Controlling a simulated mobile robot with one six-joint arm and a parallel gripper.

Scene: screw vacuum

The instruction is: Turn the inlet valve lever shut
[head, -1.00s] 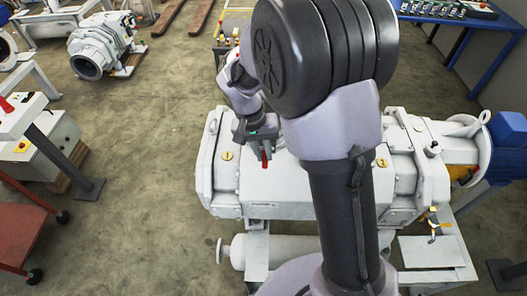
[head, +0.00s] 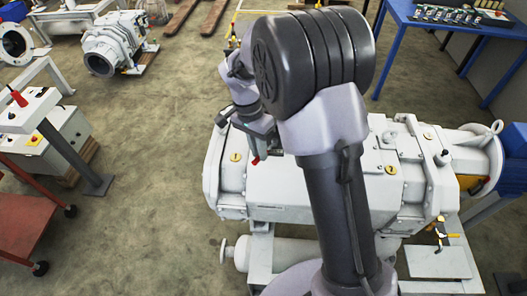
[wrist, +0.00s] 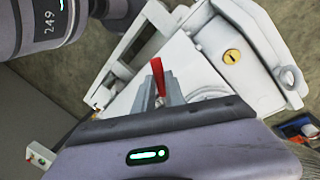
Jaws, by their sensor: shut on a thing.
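My gripper (head: 257,138) is over the left part of the big white pump (head: 280,190). It is shut on a slim red handle (head: 255,161), whose tip shows beneath it. In the wrist view the red handle (wrist: 157,72) sticks out between the two grey fingers (wrist: 161,92). Whether this handle is joined to the pump cannot be told. A small lever with a yellow handle (head: 441,234) is at the pump's right front, well apart from my gripper. Neither view shows which of these is the inlet valve lever.
A white pipe (head: 280,253) runs below the pump's front. A stand with a red-handled item (head: 18,97) and a red cart (head: 30,220) are at the left. A blue table (head: 480,25) is at the back right. Floor is open left of the pump.

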